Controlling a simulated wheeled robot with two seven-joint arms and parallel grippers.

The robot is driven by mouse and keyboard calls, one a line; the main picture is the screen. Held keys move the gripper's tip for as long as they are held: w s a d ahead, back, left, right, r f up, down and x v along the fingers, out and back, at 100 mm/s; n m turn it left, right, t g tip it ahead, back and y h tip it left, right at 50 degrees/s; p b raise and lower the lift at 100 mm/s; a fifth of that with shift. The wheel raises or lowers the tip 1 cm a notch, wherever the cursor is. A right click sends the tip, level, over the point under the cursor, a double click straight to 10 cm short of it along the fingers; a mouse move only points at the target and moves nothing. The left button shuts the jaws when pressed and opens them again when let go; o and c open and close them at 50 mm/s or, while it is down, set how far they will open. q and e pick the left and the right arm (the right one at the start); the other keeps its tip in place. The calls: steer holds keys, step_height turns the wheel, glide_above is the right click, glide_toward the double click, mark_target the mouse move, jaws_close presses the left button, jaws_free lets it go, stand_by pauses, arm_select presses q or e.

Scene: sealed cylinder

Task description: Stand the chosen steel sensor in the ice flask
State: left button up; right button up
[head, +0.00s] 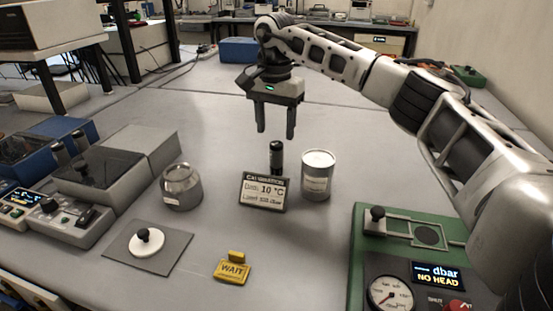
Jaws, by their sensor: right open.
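My right gripper (276,132) is open and empty, pointing down above the bench. A small dark upright cylinder (276,153) stands below it, its lower part hidden by a display card (263,192) reading 10 °C. A pale metal can with a label (317,178) stands just right of the card. A greyish glass jar (181,188) stands to the left. Which vessel is the ice flask I cannot tell. No steel sensor can be clearly picked out. My left gripper is not in view.
A white disc with a black knob (147,243) lies on a grey mat (118,250). A yellow WAIT sign (233,270) is at the front. A green panel (359,233) reading NO HEAD is at right. Instruments (90,185) fill the left. The bench behind the gripper is mostly clear.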

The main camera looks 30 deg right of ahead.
mark_target(277, 143)
steer(key=shift+s+d+f+p, duration=0.1)
steer(key=shift+f+p, duration=0.35)
steer(key=shift+f, duration=2.6)
steer(key=c, duration=1.1)
jaws_close()
steer(key=shift+r, duration=0.15)
